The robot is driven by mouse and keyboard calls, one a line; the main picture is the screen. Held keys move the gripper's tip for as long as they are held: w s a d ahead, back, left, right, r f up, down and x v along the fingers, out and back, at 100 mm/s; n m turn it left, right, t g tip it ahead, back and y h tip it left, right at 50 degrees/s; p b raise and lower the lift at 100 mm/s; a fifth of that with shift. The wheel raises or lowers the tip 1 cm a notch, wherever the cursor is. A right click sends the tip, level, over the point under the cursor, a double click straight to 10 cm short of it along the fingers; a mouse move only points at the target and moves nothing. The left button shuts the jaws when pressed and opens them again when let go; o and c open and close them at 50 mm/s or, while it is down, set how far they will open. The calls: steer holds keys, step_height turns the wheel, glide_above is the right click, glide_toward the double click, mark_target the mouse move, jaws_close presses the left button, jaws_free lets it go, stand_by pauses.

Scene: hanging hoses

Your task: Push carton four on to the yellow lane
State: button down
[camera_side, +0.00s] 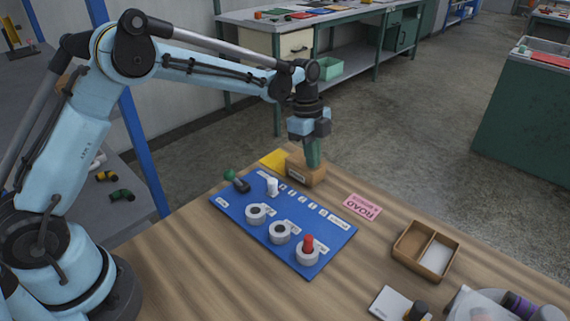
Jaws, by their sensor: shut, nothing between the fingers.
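A brown carton (299,175) stands upright near the far edge of the wooden table, with a small pale label too small to read. The yellow lane (273,158) is a flat yellow patch just left of the carton and partly hidden behind it. My gripper (313,164) points straight down at the carton's top right part, its green fingers shut and empty. The fingertips overlap the carton in the picture; I cannot tell whether they touch it.
A blue board (283,243) with grey rings, a red peg and a green-handled tool lies in front of the carton. A pink sign (362,207) lies to the right. A divided wooden tray (405,251) stands farther right. Bare table lies between sign and tray.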

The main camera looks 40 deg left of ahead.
steer(key=a, duration=0.9)
steer(key=shift+f, duration=0.25)
steer(key=shift+r, duration=0.75)
steer(key=a, duration=1.2)
steer(key=s+d+r+n+t+y, duration=0.2)
steer(key=s+d+r+n+t, duration=0.1)
steer(key=s+d+r+n, duration=0.7)
steer(key=s+d+f+n+t, duration=0.2)
steer(key=s+d+n+t, duration=0.2)
steer(key=s+n, duration=0.4)
steer(key=s+d, duration=0.1)
steer(key=s, duration=0.2)
steer(key=shift+s, duration=0.35)
